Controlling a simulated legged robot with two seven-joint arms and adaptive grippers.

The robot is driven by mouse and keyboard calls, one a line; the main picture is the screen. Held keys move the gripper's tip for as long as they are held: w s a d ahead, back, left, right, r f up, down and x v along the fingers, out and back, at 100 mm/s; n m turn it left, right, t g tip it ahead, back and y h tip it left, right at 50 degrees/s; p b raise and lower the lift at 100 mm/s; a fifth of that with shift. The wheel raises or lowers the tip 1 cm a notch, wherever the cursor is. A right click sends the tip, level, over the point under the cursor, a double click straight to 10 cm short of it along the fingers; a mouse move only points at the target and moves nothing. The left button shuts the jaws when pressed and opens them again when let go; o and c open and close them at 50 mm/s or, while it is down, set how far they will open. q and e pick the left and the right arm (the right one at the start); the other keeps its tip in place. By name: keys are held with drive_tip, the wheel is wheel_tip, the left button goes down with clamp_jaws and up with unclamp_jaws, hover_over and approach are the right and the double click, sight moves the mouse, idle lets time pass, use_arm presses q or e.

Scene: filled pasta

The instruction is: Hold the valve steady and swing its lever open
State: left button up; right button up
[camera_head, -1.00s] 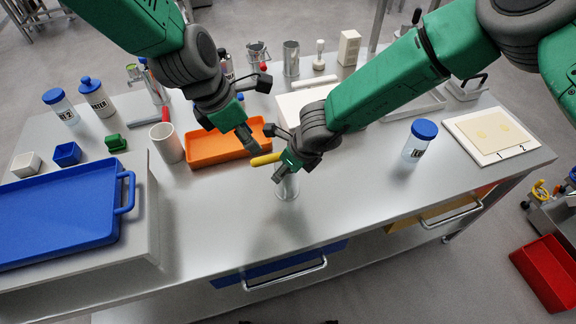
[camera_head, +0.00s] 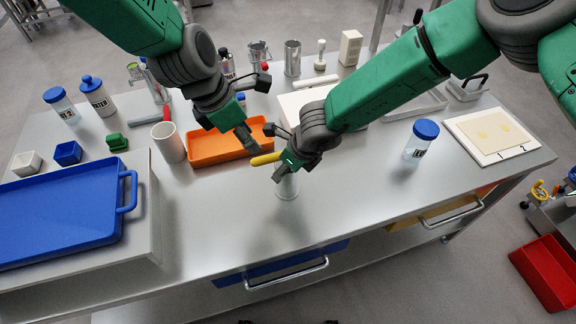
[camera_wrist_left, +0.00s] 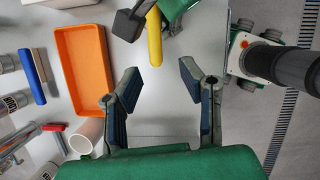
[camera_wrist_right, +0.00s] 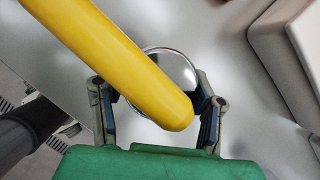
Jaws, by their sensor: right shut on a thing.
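The valve is an upright metal body (camera_head: 287,187) on the bench, with a yellow lever (camera_head: 265,159) sticking out to the left at its top. My right gripper (camera_head: 282,175) is shut on the valve body. In the right wrist view the lever (camera_wrist_right: 120,60) crosses in front of the round shiny valve body (camera_wrist_right: 172,62) between the fingers, hiding part of it. My left gripper (camera_head: 250,143) is above the bench near the lever's free end, open and empty. In the left wrist view the lever (camera_wrist_left: 154,38) lies ahead of the open fingers, apart from them.
An orange tray (camera_head: 212,158) lies behind and left of the lever, with a white mug (camera_head: 168,143) beside it. A blue tray (camera_head: 60,222) stands at the left. A blue-lidded jar (camera_head: 416,146) stands to the right. The bench front is clear.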

use_arm(q)
drive_tip(key=shift+a, duration=0.25)
use_arm(e)
drive_tip(key=o, duration=0.5)
drive_tip(key=shift+s+a, duration=0.1)
drive_tip(key=shift+a, duration=0.15)
use_arm(q)
drive_tip(key=shift+a, duration=0.15)
drive_tip(key=shift+c, duration=0.8)
use_arm(e)
drive_tip(key=shift+a+f, duration=0.1)
drive_tip(key=shift+a, duration=0.1)
drive_tip(key=shift+c, duration=1.1)
use_arm(q)
drive_tip(key=shift+a+f, duration=0.1)
drive_tip(key=shift+a, duration=0.05)
clamp_jaws()
drive_tip(key=s+a+f+m+t, duration=0.2)
drive_tip(key=a+m+t, duration=0.2)
drive_tip(key=m, duration=1.5)
drive_tip(key=s+d+r+m+t+h, duration=0.1)
drive_tip(key=s+r+m+h, duration=0.1)
drive_tip(key=m, duration=0.8)
drive_tip(key=s+d+r+m+t+h, duration=0.1)
drive_tip(key=s+m, duration=0.3)
drive_tip(key=m, duration=0.7)
drive_tip(key=shift+r+h, duration=0.35)
drive_tip(key=shift+h, duration=0.05)
use_arm(e)
drive_tip(key=shift+d, duration=0.15)
